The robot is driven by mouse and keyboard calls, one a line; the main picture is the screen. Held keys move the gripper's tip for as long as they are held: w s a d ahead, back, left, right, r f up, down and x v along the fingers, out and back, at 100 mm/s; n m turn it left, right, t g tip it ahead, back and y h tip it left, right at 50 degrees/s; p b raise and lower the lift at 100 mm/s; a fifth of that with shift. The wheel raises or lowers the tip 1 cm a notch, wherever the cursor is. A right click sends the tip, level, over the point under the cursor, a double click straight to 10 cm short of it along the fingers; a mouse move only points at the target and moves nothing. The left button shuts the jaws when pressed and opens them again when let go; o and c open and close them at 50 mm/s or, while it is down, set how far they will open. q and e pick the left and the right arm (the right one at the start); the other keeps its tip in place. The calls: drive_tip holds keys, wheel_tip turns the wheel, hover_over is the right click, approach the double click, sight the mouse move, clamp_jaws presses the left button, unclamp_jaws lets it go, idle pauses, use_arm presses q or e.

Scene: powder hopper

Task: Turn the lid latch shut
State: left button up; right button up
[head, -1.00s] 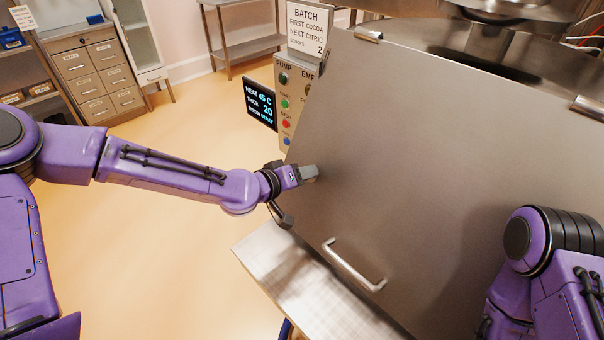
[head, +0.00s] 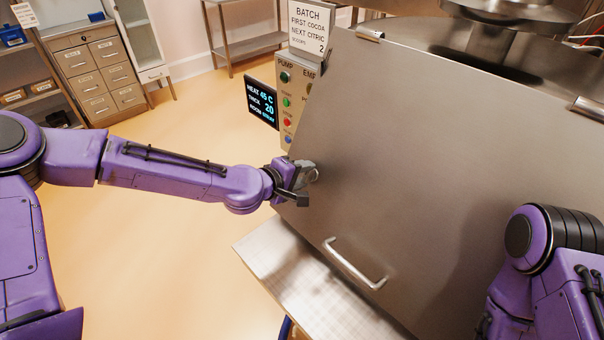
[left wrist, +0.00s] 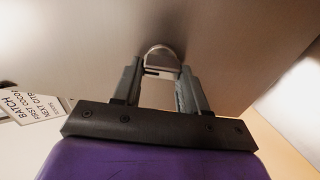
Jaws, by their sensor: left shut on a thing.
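The big steel lid (head: 440,150) slopes across the head view and looks closed. Its latch, a small metal loop (left wrist: 161,53), stands near the lid's left edge; in the head view a bit of the latch (head: 315,175) shows at my fingertips. My left gripper (head: 308,172) is at the latch, its wrist rolled. In the left wrist view the two grey fingers (left wrist: 160,82) stand either side of the latch's base, shut on it. My right arm shows at lower right, but its gripper is out of view.
A bar handle (head: 354,264) sits low on the lid, above a steel ledge (head: 290,275). A control panel (head: 290,100) with buttons, a screen (head: 262,103) and a batch sign (head: 312,28) stand beyond the gripper. Open floor lies to the left.

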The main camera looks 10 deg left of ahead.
use_arm(q)
drive_tip(key=shift+n, duration=0.3)
drive_tip(key=o, duration=1.1)
drive_tip(key=shift+c, duration=0.2)
drive_tip(key=v, duration=1)
drive_tip(key=shift+s+r+p, duration=0.2)
drive_tip(key=shift+p, duration=0.2)
drive_tip(key=shift+a, duration=0.1)
